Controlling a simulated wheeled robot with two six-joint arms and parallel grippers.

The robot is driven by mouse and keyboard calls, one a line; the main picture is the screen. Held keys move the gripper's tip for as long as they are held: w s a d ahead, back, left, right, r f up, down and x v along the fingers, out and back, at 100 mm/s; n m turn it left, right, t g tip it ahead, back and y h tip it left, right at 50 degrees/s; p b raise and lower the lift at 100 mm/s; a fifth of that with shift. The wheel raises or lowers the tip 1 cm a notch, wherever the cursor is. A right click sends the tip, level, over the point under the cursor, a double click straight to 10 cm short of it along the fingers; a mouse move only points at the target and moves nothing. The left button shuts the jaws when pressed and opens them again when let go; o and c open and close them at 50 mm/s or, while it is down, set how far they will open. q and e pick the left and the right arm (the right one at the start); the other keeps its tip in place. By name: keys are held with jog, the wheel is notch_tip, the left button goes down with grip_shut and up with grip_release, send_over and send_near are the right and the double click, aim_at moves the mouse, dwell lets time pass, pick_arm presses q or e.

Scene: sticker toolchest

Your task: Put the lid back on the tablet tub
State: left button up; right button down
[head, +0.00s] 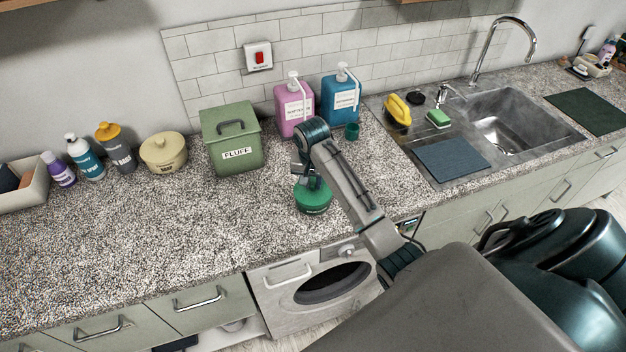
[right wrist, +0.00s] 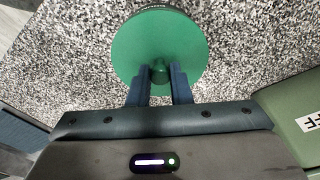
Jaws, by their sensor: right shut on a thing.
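My right gripper (head: 309,180) reaches down from above. In the right wrist view its fingers (right wrist: 159,82) are shut on the lid's knob. The lid looks level and about centred on the tub. I cannot tell whether it is fully seated. My left gripper is not in view.
A green FLUFF bin (head: 236,153) stands behind and left of the tub, with pink (head: 294,108) and blue (head: 340,100) dispensers behind. A cream lidded pot (head: 163,155) and several bottles are further left. The sink (head: 510,125) is right. The front-left counter is clear.

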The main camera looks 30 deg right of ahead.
jog(key=shift+f, duration=0.15)
dwell(2.0)
jog(key=c, duration=0.8)
grip_release()
jog(key=shift+o, duration=0.2)
jog(key=shift+r, duration=3.5)
